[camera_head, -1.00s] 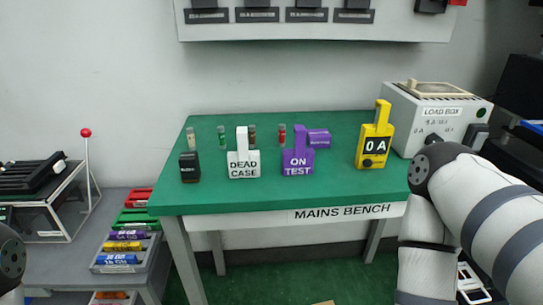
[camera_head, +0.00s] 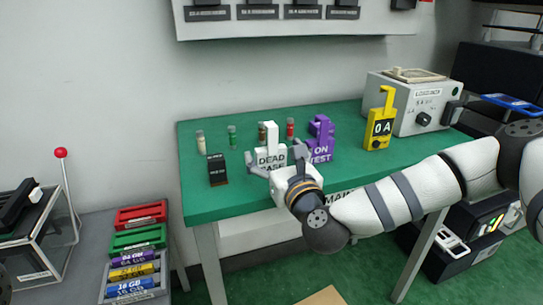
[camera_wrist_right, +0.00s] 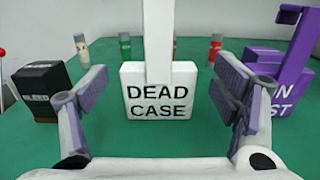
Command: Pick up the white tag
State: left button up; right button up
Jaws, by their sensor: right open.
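The white tag (camera_head: 270,150) stands upright on the green bench, marked "DEAD CASE", with a narrow upright stem above its block. In the right wrist view the white tag (camera_wrist_right: 160,100) is centred ahead, between the fingers and a little beyond them. My right gripper (camera_head: 277,162) is open and empty at the front of the tag, hiding part of its lower block in the head view. In the right wrist view the open fingers of the right gripper (camera_wrist_right: 168,100) are apart on either side. My left gripper is not in view.
A purple "ON TEST" tag (camera_head: 320,140) stands close to the right, near the right finger. A black block (camera_head: 217,169) stands to the left. Small cylinders stand behind, including a green one (camera_head: 232,135). A yellow "0 A" tag (camera_head: 380,125) and the load box (camera_head: 412,100) are farther right.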

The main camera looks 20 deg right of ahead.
jog(key=shift+w+a, duration=0.1)
jog(key=shift+w, duration=0.9)
jog(key=c, duration=1.2)
jog(key=shift+c, duration=0.2)
